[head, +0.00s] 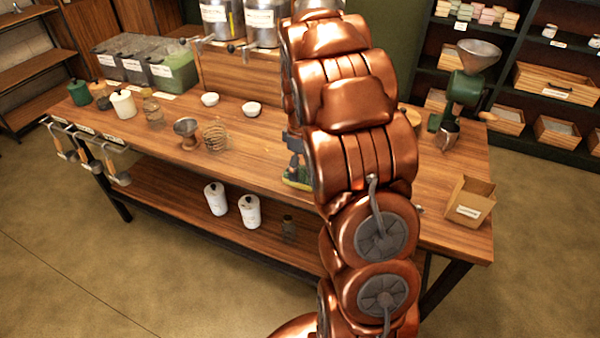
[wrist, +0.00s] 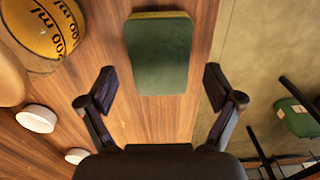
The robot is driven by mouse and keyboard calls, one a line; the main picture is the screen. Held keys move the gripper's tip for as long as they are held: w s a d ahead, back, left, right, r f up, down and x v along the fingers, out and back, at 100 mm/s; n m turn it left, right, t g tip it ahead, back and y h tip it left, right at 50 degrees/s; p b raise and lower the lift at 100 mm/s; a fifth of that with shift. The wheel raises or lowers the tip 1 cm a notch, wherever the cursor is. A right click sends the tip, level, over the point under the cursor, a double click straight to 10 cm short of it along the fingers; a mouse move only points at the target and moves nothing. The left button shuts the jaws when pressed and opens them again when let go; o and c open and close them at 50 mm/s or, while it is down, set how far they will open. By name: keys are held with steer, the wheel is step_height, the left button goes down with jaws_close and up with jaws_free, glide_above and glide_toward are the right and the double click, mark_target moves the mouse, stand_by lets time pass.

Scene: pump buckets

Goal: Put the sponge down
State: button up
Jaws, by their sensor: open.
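The sponge (wrist: 160,55) is a dark green block with a thin yellow edge. In the wrist view it lies on the wooden table (wrist: 110,110), close to the table's edge. In the head view my copper arm covers much of the table's middle. A bit of green and yellow (head: 297,178) shows beside the arm at the table's front edge, with part of my gripper (head: 294,150) just above it.
A yellow measuring vessel (wrist: 48,38) and small white bowls (wrist: 37,118) stand left of the sponge in the wrist view.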

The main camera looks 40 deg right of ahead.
mark_target(301, 172)
step_height(301, 172, up, 9)
steer(key=b, duration=0.1)
steer(key=s+a+r+m, duration=0.1)
steer(key=s+a+r, duration=0.2)
steer(key=s+a, duration=0.35)
steer(key=s+a+f+m, duration=0.1)
steer(key=s+a, duration=0.4)
steer(key=s, duration=0.3)
steer(key=s+a+f+m+g, duration=0.1)
steer(key=s+a+m, duration=0.1)
steer(key=s+a, duration=0.3)
steer(key=s+a+f+m, duration=0.1)
steer(key=s+a, duration=0.4)
steer(key=s, duration=0.6)
steer(key=shift+m+g, duration=0.4)
steer(key=shift+m, duration=0.2)
steer(key=shift+r, duration=0.1)
